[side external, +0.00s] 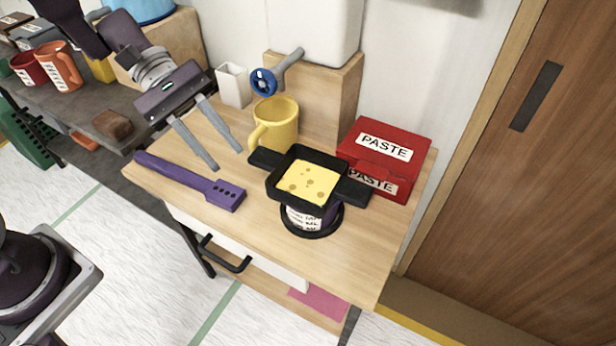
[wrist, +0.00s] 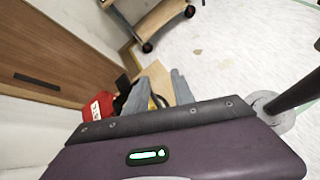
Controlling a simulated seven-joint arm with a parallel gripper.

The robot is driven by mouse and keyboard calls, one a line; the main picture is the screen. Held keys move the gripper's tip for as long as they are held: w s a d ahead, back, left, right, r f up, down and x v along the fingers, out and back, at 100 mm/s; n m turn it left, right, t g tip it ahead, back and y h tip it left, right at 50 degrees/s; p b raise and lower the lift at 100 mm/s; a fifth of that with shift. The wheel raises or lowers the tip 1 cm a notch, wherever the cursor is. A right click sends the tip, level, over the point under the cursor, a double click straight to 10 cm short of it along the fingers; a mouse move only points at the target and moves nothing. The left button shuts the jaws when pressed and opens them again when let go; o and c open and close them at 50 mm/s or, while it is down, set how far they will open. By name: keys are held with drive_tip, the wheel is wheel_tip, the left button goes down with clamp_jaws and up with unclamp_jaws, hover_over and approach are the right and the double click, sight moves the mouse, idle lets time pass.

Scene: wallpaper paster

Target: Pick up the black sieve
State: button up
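The black sieve (side external: 271,186) is a square black pan with two side handles and a yellow, spotted inside. In the side view it sits on top of a purple labelled container (side external: 305,217) near the middle of the wooden table. My gripper (side external: 227,159) is open and empty, above the table to the left of the sieve, with its fingers pointing down and to the right. In the wrist view my fingers (wrist: 158,88) are spread apart; the sieve is mostly hidden there behind them, with only a small dark part possibly showing.
A yellow mug (side external: 277,124) stands just behind the sieve, and a red PASTE box (side external: 408,138) is close on its right. A purple spatula-like tool (side external: 190,178) lies at the left. A white cup (side external: 233,85) and a blue valve (side external: 264,82) are behind. The table's front is clear.

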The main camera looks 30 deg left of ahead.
sight(293, 197)
drive_tip(key=w+a+f+n+t+h, duration=0.25)
drive_tip(key=w+f+n, duration=0.3)
drive_tip(key=f, duration=0.35)
drive_tip(key=shift+n, duration=0.35)
drive_tip(key=x, duration=1.2)
drive_tip(key=shift+d+r, duration=0.2)
drive_tip(key=shift+d, duration=0.3)
clamp_jaws()
